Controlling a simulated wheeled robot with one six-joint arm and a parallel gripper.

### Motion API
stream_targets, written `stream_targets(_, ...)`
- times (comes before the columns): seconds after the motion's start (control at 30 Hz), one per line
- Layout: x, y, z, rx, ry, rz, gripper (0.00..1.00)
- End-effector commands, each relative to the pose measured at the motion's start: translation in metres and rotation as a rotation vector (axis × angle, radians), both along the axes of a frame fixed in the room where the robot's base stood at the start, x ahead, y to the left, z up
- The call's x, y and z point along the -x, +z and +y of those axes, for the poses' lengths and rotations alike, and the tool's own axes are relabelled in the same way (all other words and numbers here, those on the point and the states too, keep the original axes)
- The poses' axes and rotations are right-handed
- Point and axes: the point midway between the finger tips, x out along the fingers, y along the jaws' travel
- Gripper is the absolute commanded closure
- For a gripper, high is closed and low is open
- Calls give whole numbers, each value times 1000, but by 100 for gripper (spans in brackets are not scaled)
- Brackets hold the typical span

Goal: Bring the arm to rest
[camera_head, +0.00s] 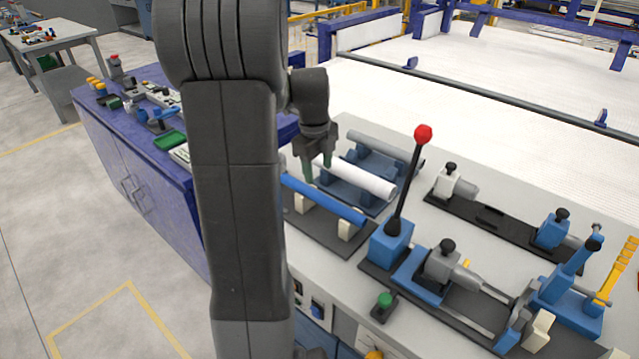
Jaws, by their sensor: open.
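My arm stands large in the left middle of the head view. My gripper (317,171) hangs from it, pointing down over the pipe supports on the grey bench (420,240), and its green-tipped fingers are apart. A white pipe (360,180) lies on a blue support beside the fingers, its left end close to them; I cannot tell whether they touch. A blue pipe (322,200) rests on two cream blocks on a dark plate, nearer the camera. A grey pipe (386,152) lies on the blue support behind the white one. My arm hides part of the bench's left side.
A red-knobbed lever (423,135) rises from a blue base right of the pipes. Clamp fixtures (450,262) stand on dark plates further right. A purple cabinet (140,180) with small parts stands left. A large white fenced surface (500,75) lies behind.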

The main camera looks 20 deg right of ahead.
Motion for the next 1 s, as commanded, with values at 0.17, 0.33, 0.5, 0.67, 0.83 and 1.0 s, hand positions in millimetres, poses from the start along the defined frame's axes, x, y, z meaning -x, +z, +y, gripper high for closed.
stream_targets(0.17,1,31,2,0,0,-1,46)
stream_targets(0.33,2,44,3,0,0,0,46)
stream_targets(0.5,2,46,4,-1,0,1,46)
stream_targets(0.67,2,45,4,-1,0,1,46)
stream_targets(0.83,2,37,3,-2,0,3,46)
stream_targets(1.0,1,12,1,-3,0,5,46)
